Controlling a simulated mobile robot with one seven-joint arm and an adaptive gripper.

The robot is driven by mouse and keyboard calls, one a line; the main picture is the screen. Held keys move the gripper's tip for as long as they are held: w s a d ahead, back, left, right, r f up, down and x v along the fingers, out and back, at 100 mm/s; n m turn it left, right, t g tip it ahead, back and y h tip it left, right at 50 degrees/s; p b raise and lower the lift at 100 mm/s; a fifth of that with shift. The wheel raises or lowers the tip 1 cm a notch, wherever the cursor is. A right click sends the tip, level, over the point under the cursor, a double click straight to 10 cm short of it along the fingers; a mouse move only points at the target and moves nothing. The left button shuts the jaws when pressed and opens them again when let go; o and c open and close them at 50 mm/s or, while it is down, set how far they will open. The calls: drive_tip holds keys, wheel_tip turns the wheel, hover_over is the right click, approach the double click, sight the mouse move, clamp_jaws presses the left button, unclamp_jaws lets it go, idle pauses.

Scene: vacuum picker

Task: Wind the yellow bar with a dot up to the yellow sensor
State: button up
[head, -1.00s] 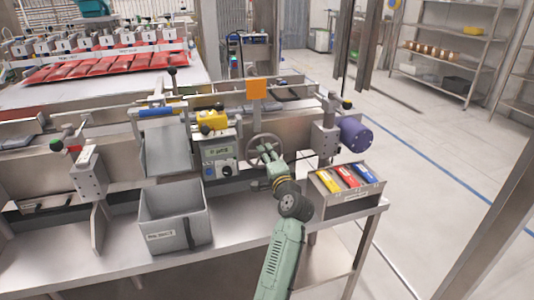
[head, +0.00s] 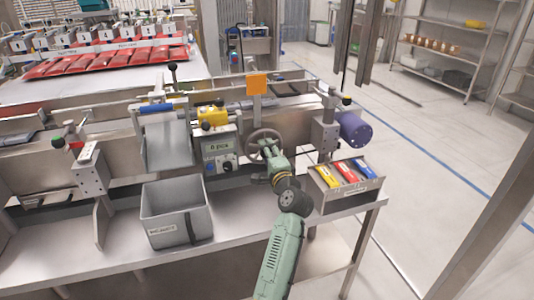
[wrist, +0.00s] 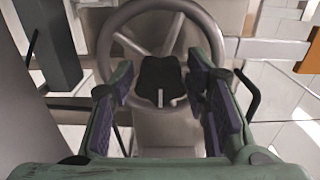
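A grey handwheel (head: 252,138) stands on the front of the machine, beside a control box. In the wrist view its rim and spokes (wrist: 121,24) fill the upper middle, around a black hub knob (wrist: 150,77). My gripper (head: 269,151) is at the wheel. In the wrist view my gripper (wrist: 160,85) is open, with one finger on each side of the hub; I cannot tell whether they touch the wheel. A yellow block (head: 213,117), perhaps the sensor, sits above the control box. I cannot make out a yellow bar with a dot on the machine.
The control box display (head: 217,147) appears to read 0 pcs. A tray (head: 345,197) with yellow, red and blue pieces stands right of my arm. A grey bin (head: 166,226) stands left. An orange plate (head: 257,86) rises behind the wheel. The floor at right is clear.

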drive_tip(key=shift+o, duration=1.2)
drive_tip(key=v, duration=1.2)
